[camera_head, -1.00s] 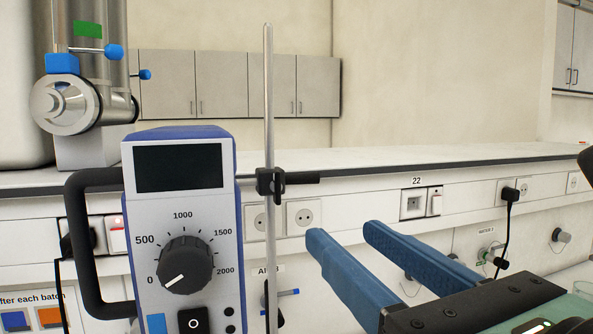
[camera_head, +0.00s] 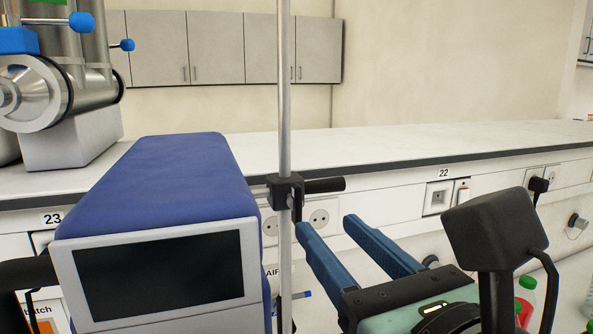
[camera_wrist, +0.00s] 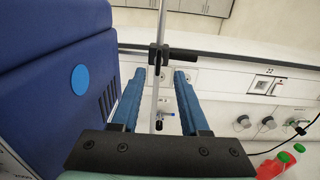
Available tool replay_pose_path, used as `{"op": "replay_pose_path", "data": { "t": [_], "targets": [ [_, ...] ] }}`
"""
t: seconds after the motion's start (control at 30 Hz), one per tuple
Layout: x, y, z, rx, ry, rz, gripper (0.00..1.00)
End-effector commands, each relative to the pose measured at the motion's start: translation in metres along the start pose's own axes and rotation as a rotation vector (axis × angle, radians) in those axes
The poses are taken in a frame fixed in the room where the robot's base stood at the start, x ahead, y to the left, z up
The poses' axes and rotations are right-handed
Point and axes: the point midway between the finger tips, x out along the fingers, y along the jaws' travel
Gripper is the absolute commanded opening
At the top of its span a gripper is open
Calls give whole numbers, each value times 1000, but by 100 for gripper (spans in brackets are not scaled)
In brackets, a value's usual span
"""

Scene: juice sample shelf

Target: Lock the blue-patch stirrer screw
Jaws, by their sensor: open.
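The stirrer (camera_head: 150,185) is a blue-topped box with a dark display, at the lower left of the head view. Its round blue patch (camera_wrist: 80,79) shows on its side in the wrist view. A black clamp with a screw (camera_head: 287,190) sits on the upright metal rod (camera_head: 285,90) beside the stirrer; it also shows in the wrist view (camera_wrist: 158,56). My gripper (camera_head: 328,224) is open and empty, its blue fingers pointing at the clamp from just below and to its right. In the wrist view the clamp lies just beyond the fingertips (camera_wrist: 160,74). I see no contact.
A long white bench (camera_head: 400,143) runs behind, with wall sockets (camera_head: 438,197) below its edge. A steel apparatus with blue knobs (camera_head: 40,95) stands at the left. Red bottles with green caps (camera_wrist: 270,165) are at the lower right of the wrist view.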

Motion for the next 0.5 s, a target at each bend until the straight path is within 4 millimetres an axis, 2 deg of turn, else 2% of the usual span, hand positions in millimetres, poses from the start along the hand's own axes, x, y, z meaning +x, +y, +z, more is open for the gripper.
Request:
{"op": "replay_pose_path", "data": {
  "t": [0.03, 0.33, 0.5],
  "targets": [
    [2, 0, 6, 6, 4, 1, 45],
    [13, 3, 5, 4, 4, -4, 45],
    [50, 3, 2, 0, 3, -1, 45]
  ]
}}
